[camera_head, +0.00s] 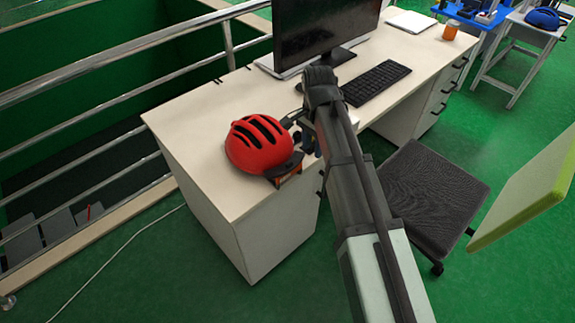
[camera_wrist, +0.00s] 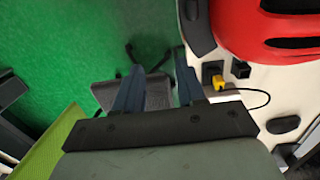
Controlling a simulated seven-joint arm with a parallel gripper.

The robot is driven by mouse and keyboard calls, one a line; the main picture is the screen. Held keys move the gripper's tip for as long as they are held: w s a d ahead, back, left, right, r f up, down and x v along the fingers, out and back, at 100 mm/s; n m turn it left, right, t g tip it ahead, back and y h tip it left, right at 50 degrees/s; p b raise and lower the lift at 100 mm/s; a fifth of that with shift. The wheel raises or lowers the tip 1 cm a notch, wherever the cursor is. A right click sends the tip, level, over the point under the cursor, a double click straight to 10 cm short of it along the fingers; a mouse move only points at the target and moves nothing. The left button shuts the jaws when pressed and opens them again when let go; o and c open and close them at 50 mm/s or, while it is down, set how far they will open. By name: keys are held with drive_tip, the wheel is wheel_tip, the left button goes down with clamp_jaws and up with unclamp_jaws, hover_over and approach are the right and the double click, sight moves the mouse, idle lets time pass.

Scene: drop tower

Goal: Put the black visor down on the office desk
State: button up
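A black curved piece that looks like the black visor (camera_head: 287,168) is at the front edge of the office desk (camera_head: 213,182), against the red helmet (camera_head: 257,145). It also shows in the wrist view (camera_wrist: 197,28), at the desk edge left of the helmet (camera_wrist: 265,28). I cannot tell whether it is attached to the helmet or separate. My gripper (camera_head: 308,142) is beside the visor, to its right in the head view. In the wrist view its two blue fingers (camera_wrist: 158,68) are apart, with only floor and chair visible between them. The visor lies outside the fingers.
A monitor (camera_head: 322,25), a keyboard (camera_head: 376,82) and an orange jar (camera_head: 450,29) stand farther back on the desk. A yellow plug (camera_wrist: 217,82) with a black cable lies near the helmet. An office chair (camera_head: 432,190) is right of my arm. The desk's left end is clear.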

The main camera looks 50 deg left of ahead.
wheel_tip(320, 180, up, 7)
hover_over(290, 163)
drive_tip(key=shift+y, duration=0.3)
drive_tip(key=shift+f, duration=6.9)
clamp_jaws()
